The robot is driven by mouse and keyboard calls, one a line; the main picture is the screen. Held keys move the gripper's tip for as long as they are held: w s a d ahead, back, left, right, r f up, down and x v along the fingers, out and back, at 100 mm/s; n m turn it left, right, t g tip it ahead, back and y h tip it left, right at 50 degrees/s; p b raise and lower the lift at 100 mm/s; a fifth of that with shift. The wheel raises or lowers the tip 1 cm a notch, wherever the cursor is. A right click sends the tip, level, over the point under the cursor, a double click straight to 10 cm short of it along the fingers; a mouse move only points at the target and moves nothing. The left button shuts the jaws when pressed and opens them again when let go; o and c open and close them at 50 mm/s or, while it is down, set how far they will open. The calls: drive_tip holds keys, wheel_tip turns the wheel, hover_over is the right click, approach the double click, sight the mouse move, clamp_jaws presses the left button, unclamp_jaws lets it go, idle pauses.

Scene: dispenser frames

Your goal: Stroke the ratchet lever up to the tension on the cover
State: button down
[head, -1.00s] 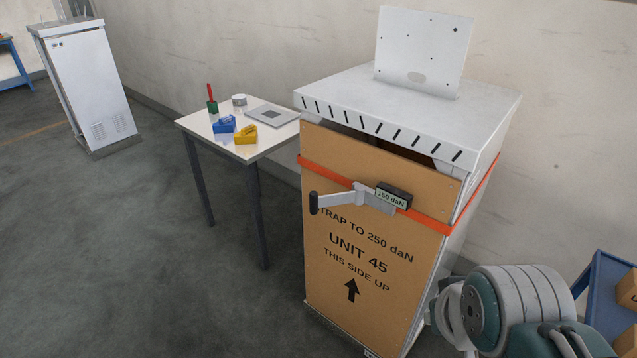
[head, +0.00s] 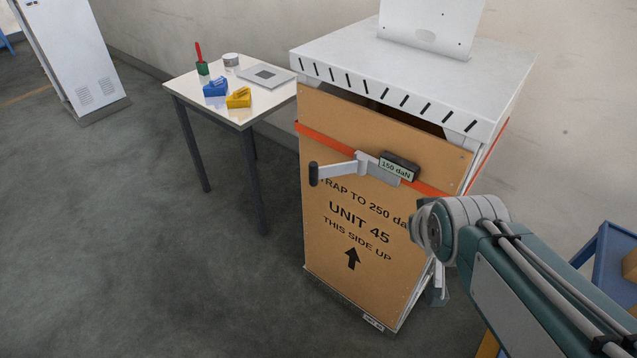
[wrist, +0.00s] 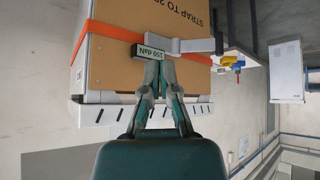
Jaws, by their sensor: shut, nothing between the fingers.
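The brown cover (head: 340,285) stands on the front of a white cabinet and reads "STRAP TO 250 daN". An orange strap (head: 325,140) crosses it. The ratchet lever (head: 338,168) sticks out to the left from the ratchet, with a black grip at its end. The ratchet's display (head: 397,167) reads about 150 daN. In the wrist view, which is upside down, the lever (wrist: 195,46) lies beyond my gripper (wrist: 160,66). My gripper is shut and empty, its tips overlapping the display's edge in the picture; contact cannot be told. In the head view my forearm hides the fingers.
A blue rack (head: 606,265) stands at right. A white panel rises on the cabinet top. Floor at front left is clear.

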sight(315, 178)
drive_tip(key=w+a+f+n+t+y, duration=0.1)
drive_tip(key=w+a+f+t, duration=0.1)
drive_tip(key=w+f, duration=0.35)
drive_tip(key=w+a+f+n+t+y, duration=0.1)
drive_tip(key=w+a+f+n+t, duration=0.15)
drive_tip(key=w, duration=0.55)
drive_tip(key=a+f+t+y, duration=0.4)
drive_tip(key=a+f+y, duration=0.1)
drive_tip(key=a+f, duration=0.1)
drive_tip(key=shift+s+f+n+y, duration=0.4)
drive_tip(key=shift+f+n, duration=0.05)
drive_tip(key=shift+f, duration=0.25)
drive_tip(key=x, duration=1.4)
drive_tip(key=shift+w, duration=0.1)
